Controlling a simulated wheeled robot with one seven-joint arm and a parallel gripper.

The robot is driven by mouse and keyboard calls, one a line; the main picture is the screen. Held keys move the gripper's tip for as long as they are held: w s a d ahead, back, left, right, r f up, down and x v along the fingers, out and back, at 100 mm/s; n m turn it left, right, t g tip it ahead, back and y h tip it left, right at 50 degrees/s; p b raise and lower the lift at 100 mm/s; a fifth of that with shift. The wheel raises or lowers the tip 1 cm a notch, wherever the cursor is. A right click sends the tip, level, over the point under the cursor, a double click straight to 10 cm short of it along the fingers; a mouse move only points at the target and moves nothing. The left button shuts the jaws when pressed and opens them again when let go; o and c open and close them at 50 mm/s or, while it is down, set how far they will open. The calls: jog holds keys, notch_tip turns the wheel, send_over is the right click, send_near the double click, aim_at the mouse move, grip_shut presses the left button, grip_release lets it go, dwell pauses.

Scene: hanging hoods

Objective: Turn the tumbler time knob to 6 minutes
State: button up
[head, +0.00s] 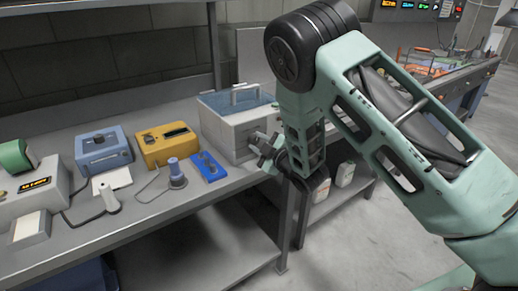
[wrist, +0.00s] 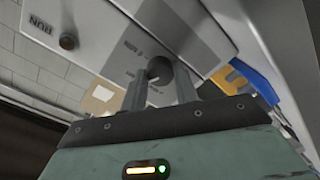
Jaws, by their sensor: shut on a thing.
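The tumbler (head: 228,133) is a light grey box with a clear bluish lid on the bench in the head view. My gripper (head: 262,150) is at its front right side, and the arm hides part of that face. In the wrist view the tumbler's front panel (wrist: 120,22) is tilted and upside down. The dark round time knob (wrist: 158,69) sits between the two fingers of my gripper (wrist: 160,82), which is shut on it. Small print beside the knob is too blurred to read, so its setting cannot be told.
A yellow box (head: 168,144), a blue box (head: 103,150) and a blue tray (head: 208,168) stand left of the tumbler. The bench's front edge (head: 190,206) lies below.

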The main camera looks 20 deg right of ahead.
jog(key=m+b, duration=0.1)
jog(key=m, duration=0.1)
jog(key=m+b, duration=0.3)
jog(key=m, duration=0.1)
jog(key=shift+d+f, duration=0.15)
jog(key=shift+f, duration=0.15)
jog(key=m+b, duration=0.2)
jog(key=m, duration=0.1)
jog(key=shift+m+y+b, duration=0.3)
jog(key=shift+y+b, duration=0.05)
jog(key=shift+y, duration=0.05)
jog(key=shift+m+b, duration=0.75)
jog(key=shift+m, duration=0.65)
jog(key=o, duration=1)
jog(key=shift+r, duration=0.1)
jog(key=shift+c, duration=0.2)
jog(key=p+v, duration=0.9)
jog(key=v, duration=0.8)
jog(key=shift+s+f+p, duration=0.25)
jog(key=shift+f+p, duration=0.05)
jog(key=shift+p, duration=0.1)
